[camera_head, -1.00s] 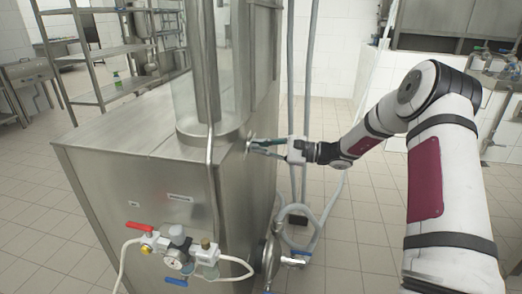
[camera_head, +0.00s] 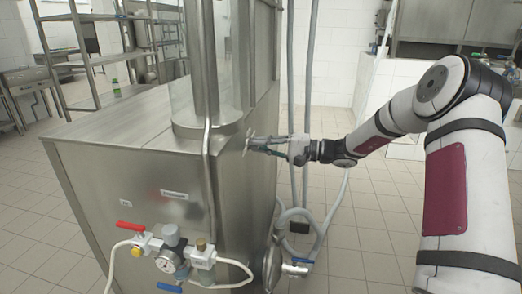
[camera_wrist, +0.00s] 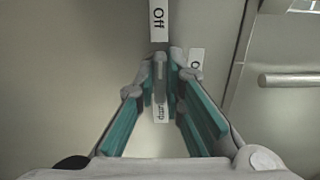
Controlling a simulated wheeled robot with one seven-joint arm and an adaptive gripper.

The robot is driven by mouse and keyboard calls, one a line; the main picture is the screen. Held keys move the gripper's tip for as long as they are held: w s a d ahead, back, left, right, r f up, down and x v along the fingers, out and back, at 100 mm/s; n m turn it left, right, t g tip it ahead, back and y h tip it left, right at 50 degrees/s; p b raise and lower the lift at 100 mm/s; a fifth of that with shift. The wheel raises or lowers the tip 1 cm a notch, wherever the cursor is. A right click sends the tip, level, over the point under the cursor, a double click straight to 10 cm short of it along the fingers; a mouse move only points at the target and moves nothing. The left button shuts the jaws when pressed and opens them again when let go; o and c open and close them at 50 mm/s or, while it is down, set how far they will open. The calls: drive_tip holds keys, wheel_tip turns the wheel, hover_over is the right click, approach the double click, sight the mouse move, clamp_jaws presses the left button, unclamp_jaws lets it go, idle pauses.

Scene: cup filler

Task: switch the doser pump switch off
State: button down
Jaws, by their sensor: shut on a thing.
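The doser pump switch (camera_wrist: 160,68) is a small grey lever on the steel panel, upright in the wrist view and pointing toward the "Off" label (camera_wrist: 158,20). My gripper (camera_wrist: 161,84) has its teal-padded fingers on either side of the lever and is shut on it. A label ending in "ump" (camera_wrist: 160,108) shows between the fingers, partly hidden. In the head view my gripper (camera_head: 254,144) reaches from the right to the machine's right side, where the switch (camera_head: 247,140) shows only as a small part at the fingertips.
The steel filler machine (camera_head: 120,145) fills the left and middle. A second label (camera_wrist: 196,60) is right of the switch, partly covered by a finger. Grey hoses (camera_head: 293,90) hang behind my gripper. Valves with a gauge (camera_head: 168,260) are on the front; tiled floor (camera_head: 370,230) is open at right.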

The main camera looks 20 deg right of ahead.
drive_tip(key=shift+f, duration=0.1)
idle(0.3)
drive_tip(key=c, duration=1.7)
unclamp_jaws()
drive_tip(key=v, duration=1.2)
